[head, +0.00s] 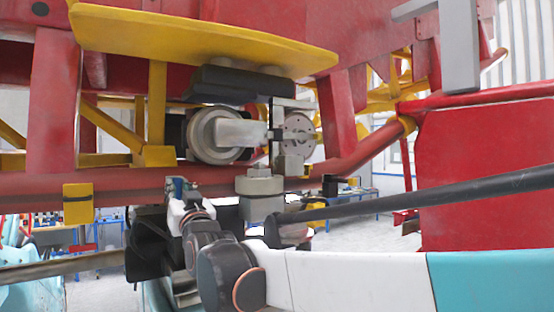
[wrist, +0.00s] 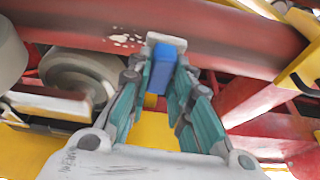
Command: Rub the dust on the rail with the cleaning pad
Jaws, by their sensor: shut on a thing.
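In the wrist view my gripper (wrist: 158,84) is shut on the cleaning pad (wrist: 161,68), a blue block with a pale grey end. The pad's end lies over the red rail (wrist: 225,48); I cannot tell whether it touches. Whitish dust specks (wrist: 125,39) show on the rail just left of the pad's end. In the head view my gripper (head: 179,187) is at the red rail (head: 35,184), low under the train, partly hidden by my own wrist. The pad is not clear there.
Grey wheels (head: 218,134) hang above the rail, with a yellow plate (head: 200,42) over them. A grey block (head: 260,195) is right of my gripper. A yellow bracket (head: 78,203) is at left. In the wrist view, a wheel (wrist: 80,75) is close at left.

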